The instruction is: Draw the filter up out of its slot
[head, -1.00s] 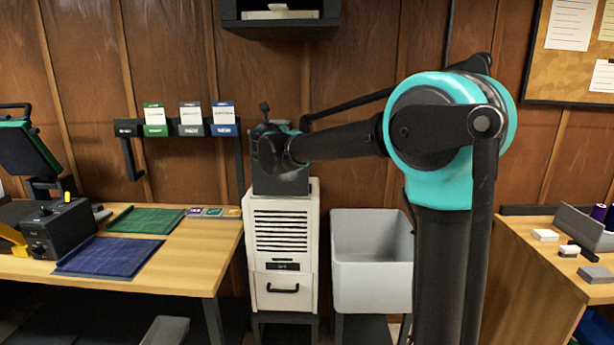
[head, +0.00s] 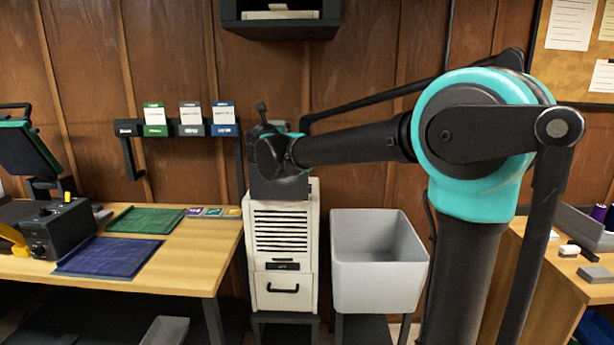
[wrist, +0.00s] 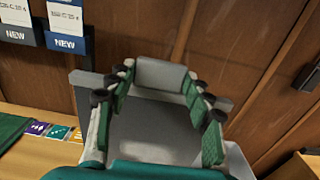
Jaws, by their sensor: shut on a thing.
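The filter (head: 281,189) is a dark grey block standing upright in the top of the white air cleaner (head: 284,232). Its lower end is hidden inside the housing. My gripper (head: 276,152) is at the filter's top, seen from behind the wrist, so the fingers are mostly hidden in the head view. In the wrist view my gripper (wrist: 164,82) has its green-padded fingers on either side of a grey block at the top of the filter (wrist: 160,75), shut on it. The filter's wide grey body spreads out below the fingers.
A light grey open bin (head: 378,262) stands right of the air cleaner. A wooden table (head: 190,262) with green and blue mats is at the left, another bench (head: 530,290) at the right. A dark wall shelf (head: 281,28) hangs above the air cleaner.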

